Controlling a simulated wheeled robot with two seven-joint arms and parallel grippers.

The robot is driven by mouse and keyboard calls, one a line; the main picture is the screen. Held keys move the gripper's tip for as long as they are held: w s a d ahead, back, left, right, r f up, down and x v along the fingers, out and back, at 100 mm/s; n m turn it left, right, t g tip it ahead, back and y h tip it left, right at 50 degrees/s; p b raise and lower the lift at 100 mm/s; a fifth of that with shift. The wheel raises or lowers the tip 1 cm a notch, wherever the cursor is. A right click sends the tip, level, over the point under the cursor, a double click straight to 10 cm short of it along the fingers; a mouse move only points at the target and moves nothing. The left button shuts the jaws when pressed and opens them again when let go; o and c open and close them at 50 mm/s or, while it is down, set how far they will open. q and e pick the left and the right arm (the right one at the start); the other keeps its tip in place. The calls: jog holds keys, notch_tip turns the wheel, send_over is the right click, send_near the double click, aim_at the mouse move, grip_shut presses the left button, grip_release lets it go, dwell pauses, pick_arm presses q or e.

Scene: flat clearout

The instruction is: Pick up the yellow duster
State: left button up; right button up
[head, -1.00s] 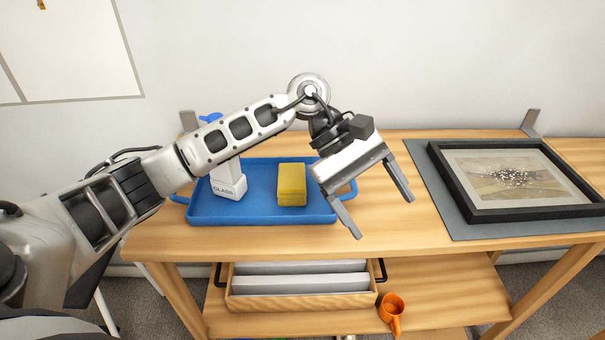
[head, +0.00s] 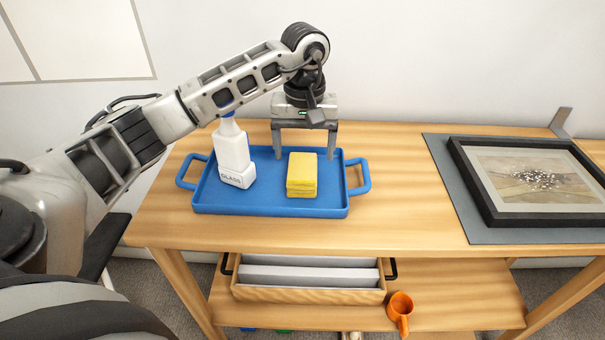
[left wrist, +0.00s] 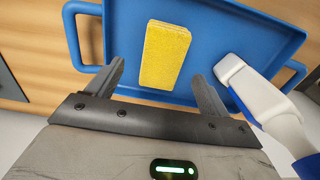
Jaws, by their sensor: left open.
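The yellow duster (head: 302,172) is a folded yellow block lying on the blue tray (head: 270,207), right of the white spray bottle. It also shows in the left wrist view (left wrist: 165,55), ahead of and between my fingers. My left gripper (head: 305,156) is open and points down over the back of the tray, just behind the duster. Its fingers also show in the left wrist view (left wrist: 160,85), with nothing between them at their tips that I can see gripped. My right gripper is not in view.
A white spray bottle (head: 233,152) marked GLASS stands on the tray, close left of the duster. A framed picture (head: 530,180) lies on a grey mat at right. Bare tabletop lies between tray and mat.

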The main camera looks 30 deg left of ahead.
aim_at(302, 166)
pick_arm(q)
jog(key=shift+a+f, duration=0.15)
jog(key=shift+f, duration=2.65)
jog(key=c, duration=1.1)
